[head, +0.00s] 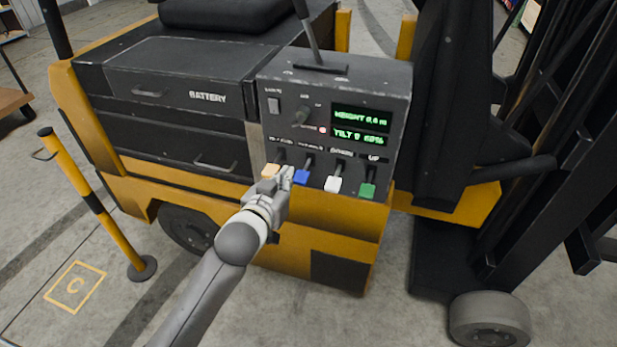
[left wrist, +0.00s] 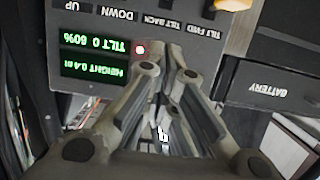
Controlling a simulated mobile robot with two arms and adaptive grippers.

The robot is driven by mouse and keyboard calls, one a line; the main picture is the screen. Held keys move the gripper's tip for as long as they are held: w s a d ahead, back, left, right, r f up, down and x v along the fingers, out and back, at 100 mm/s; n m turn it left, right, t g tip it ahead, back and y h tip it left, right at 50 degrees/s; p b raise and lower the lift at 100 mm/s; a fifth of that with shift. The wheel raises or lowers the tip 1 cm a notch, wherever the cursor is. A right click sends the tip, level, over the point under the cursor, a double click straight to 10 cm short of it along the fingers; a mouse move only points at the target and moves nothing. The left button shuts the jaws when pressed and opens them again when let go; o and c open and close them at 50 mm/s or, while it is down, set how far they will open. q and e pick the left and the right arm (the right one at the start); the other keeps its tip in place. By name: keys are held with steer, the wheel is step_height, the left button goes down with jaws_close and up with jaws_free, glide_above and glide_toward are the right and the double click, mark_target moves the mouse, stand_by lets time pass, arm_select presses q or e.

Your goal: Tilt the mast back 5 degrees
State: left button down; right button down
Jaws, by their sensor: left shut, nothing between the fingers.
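The forklift's control panel (head: 335,95) carries a row of levers: a yellow knob (head: 270,171), a blue knob (head: 301,177), a white knob (head: 333,184) and a green knob (head: 367,190). In the left wrist view, upside down, labels read TILT FWD, TILT BACK, DOWN and UP. The display (head: 360,136) shows TILT 0 with 60%, and a small height value. The black mast (head: 550,130) stands at the right. My left gripper (head: 287,175) is shut and empty, close to the yellow and blue knobs; contact is unclear. It also shows in the left wrist view (left wrist: 170,62).
A black lever (head: 308,30) rises from the panel top. The battery box (head: 165,85) is left of the panel. A yellow-black post (head: 95,205) stands at the left. A forklift wheel (head: 488,318) is at lower right. The floor in front is clear.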

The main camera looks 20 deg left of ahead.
arm_select(q)
steer(key=shift+r, duration=0.3)
steer(key=shift+a, duration=0.1)
steer(key=p, duration=0.2)
glide_above(299, 182)
step_height(299, 182, down, 2)
steer(key=shift+w+f, duration=0.1)
steer(key=shift+f, duration=0.1)
step_height(299, 182, down, 3)
steer(key=shift+r, duration=0.1)
steer(key=shift+f, duration=0.7)
